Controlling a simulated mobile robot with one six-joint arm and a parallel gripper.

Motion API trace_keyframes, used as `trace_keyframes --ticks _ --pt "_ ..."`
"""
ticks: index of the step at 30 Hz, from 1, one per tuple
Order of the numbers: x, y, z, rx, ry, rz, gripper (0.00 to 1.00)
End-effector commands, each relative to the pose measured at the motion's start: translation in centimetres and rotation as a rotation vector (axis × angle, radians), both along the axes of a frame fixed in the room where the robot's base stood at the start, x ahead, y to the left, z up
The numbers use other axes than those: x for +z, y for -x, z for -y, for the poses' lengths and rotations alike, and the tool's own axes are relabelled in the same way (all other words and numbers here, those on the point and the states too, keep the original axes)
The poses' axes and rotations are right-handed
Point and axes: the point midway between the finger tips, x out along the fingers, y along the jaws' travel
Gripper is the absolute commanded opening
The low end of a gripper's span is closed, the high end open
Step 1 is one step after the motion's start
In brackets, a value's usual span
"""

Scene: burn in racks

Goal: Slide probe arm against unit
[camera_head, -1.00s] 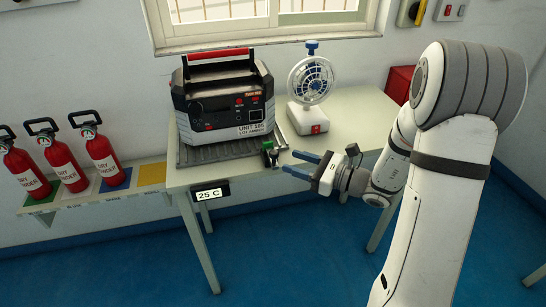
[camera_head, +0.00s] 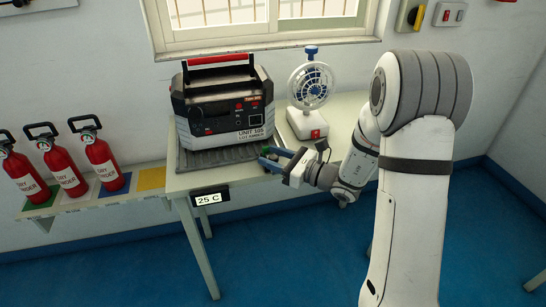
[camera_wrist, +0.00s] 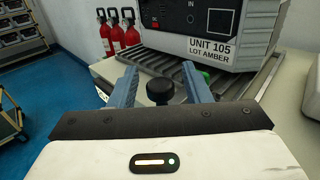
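The unit (camera_head: 226,106), a grey and black box with a red handle and the label UNIT 105 LOT AMBER, sits on a ribbed grey tray (camera_head: 222,155) on the table; its lower front shows in the wrist view (camera_wrist: 212,52). The probe arm's black knob (camera_wrist: 160,90) stands at the tray's front right. A bit of green (camera_wrist: 206,76) shows beside the right finger; the rest of the probe arm is mostly hidden. My gripper (camera_head: 268,160) is open at the tray's right edge. In the wrist view its blue fingers stand either side of the knob, with gaps showing.
A white fan (camera_head: 312,88) stands on the table (camera_head: 345,125) right of the unit. A 25 C display (camera_head: 210,196) hangs at the table's front edge. Several red extinguishers (camera_head: 64,172) stand on a low shelf at left.

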Motion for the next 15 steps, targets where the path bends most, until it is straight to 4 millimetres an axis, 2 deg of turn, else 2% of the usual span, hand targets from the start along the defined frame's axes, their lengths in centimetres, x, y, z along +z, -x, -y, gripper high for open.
trace_keyframes --ticks 2,15 --pt "0.00 0.01 0.00 0.000 0.000 0.000 0.37" --pt "0.01 0.03 -0.03 0.001 0.000 0.000 0.01"
